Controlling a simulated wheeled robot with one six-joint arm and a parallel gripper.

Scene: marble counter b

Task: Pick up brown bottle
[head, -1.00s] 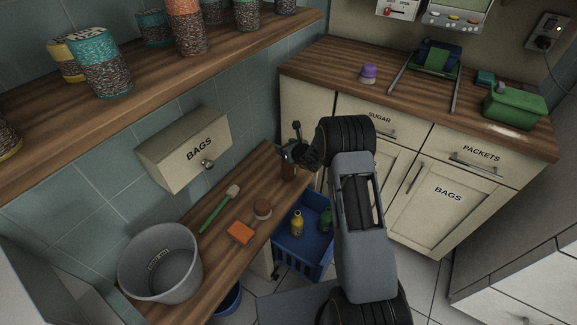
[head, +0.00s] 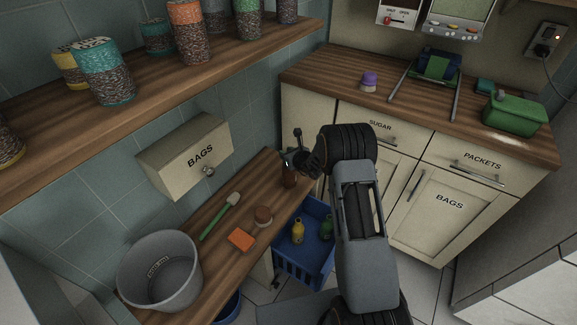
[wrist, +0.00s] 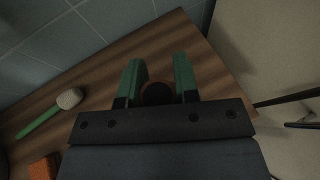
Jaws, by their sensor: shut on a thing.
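The brown bottle (head: 290,179) is upright at the far right end of the narrow wooden counter (head: 255,185), partly hidden by my gripper (head: 291,162). In the wrist view the bottle's dark round top (wrist: 157,94) shows between the two green fingers of my gripper (wrist: 157,80). My gripper is shut on the bottle from above. I cannot tell whether the bottle's base touches the counter.
On the same counter are a brown round lid or jar (head: 263,214), an orange sponge (head: 241,239), a green-handled brush (head: 222,215) and a grey bucket (head: 160,270). A blue crate (head: 306,265) with bottles stands below.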

